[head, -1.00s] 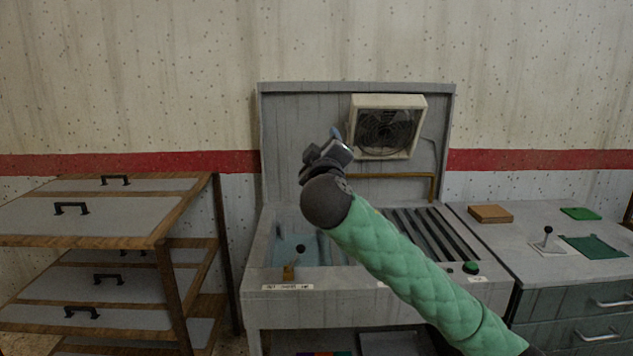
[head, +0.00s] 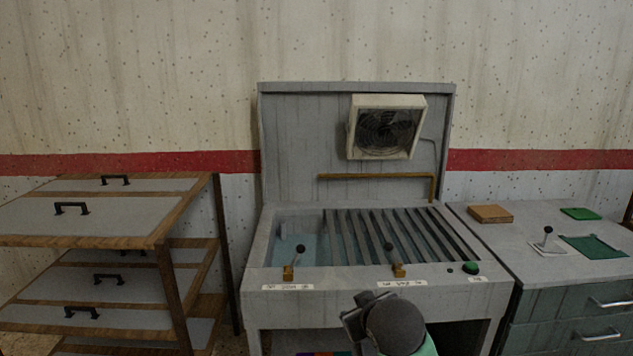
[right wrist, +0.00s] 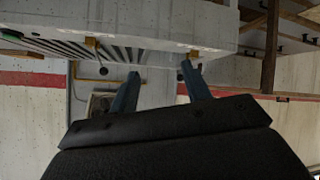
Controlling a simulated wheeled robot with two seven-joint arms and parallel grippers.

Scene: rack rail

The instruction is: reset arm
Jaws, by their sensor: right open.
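My right gripper (head: 354,312) is low in the middle of the head view, in front of the sink unit's front edge, with its dark round wrist facing me. In the right wrist view its two blue fingers (right wrist: 160,70) stand apart with nothing between them. That view is turned over, with the sink unit (right wrist: 200,22) along the top. In the head view the sink unit (head: 330,296) carries a row of dark slats (head: 385,235), a left lever (head: 299,250) and a middle lever (head: 388,248). My left gripper is not in view.
A fan (head: 386,128) and a brass pipe (head: 370,177) are on the back panel. A shelf rack (head: 160,240) stands at left. A grey counter (head: 500,240) at right holds a wooden block (head: 490,213), a small lever (head: 547,238) and green pieces (head: 593,246).

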